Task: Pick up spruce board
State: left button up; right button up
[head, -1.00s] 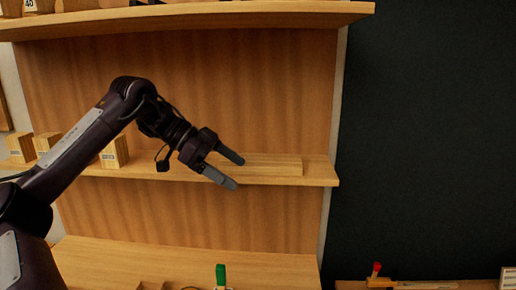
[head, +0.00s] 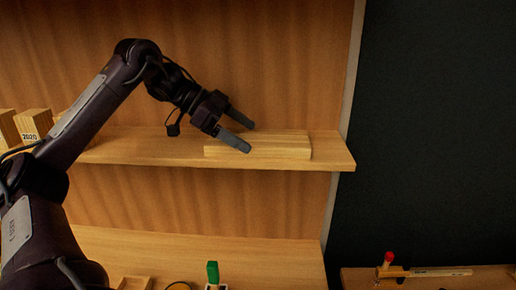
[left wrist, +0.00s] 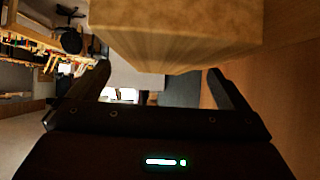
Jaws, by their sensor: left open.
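The spruce board (head: 280,146) is a pale, long wooden piece lying flat on the middle shelf, near its right end. My left gripper (head: 246,136) is open at the board's left part, with its fingers pointing right and slightly down. One finger shows in front of the board and the other toward the back. In the left wrist view, a pale wooden block face (left wrist: 175,30), likely the board's end, fills the top centre. The two open fingers (left wrist: 160,85) show below and to either side of it, and I see no contact. My right gripper is not in view.
The middle shelf (head: 140,150) carries wooden blocks (head: 33,124) at its left, one labelled 2020. A lower bench (head: 190,250) holds a green-handled item (head: 213,272). A side table at the lower right holds a red-tipped tool (head: 389,258). The shelf's right end is bare.

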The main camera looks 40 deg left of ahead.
aim_at(254, 139)
pick_arm(q)
jog(key=x, duration=0.3)
jog(key=shift+w+a+f, duration=0.15)
jog(key=shift+w+f, duration=0.05)
jog(key=shift+s+r, duration=0.1)
jog(key=shift+r, duration=0.05)
jog(key=c, duration=1.2)
